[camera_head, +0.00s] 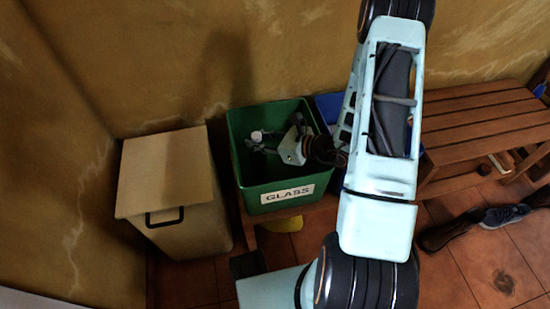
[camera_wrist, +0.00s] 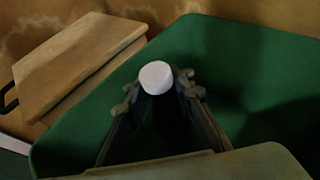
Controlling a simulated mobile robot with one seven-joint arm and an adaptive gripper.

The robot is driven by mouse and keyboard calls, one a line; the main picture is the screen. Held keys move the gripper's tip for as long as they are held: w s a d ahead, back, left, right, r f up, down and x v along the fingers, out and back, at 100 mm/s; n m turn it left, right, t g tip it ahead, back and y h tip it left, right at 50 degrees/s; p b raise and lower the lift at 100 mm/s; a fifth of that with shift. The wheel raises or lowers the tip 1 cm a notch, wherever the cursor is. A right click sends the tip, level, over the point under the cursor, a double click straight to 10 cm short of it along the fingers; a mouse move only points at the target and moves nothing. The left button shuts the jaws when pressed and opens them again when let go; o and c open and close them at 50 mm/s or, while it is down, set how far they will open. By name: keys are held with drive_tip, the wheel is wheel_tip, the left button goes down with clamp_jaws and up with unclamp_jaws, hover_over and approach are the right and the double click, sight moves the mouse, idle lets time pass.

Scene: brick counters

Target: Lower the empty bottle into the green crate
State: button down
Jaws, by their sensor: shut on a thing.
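The green crate (camera_head: 268,196) with a "GLASS" label stands on a low wooden bench, and its green wall (camera_wrist: 245,70) fills much of the wrist view. My gripper (camera_head: 259,143) is within the crate's opening in the head view, nearer its left side. It is shut on the bottle, whose white top (camera_head: 256,135) shows at the fingertips. In the wrist view the white top (camera_wrist: 156,77) sits between the two fingers (camera_wrist: 158,92). The rest of the bottle is hidden or too dark to make out, so I cannot tell whether it touches the crate's bottom.
A lidded tan box (camera_head: 165,172) with a dark handle stands left of the crate. A blue container (camera_head: 327,105) is to the right, partly behind my arm. A slatted wooden bench (camera_head: 485,125) and shoes (camera_head: 503,215) are at right. The wall is close behind.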

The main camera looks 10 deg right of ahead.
drive_tip(key=shift+f, duration=0.6)
idle(0.3)
drive_tip(key=c, duration=1.6)
unclamp_jaws()
drive_tip(key=v, duration=1.2)
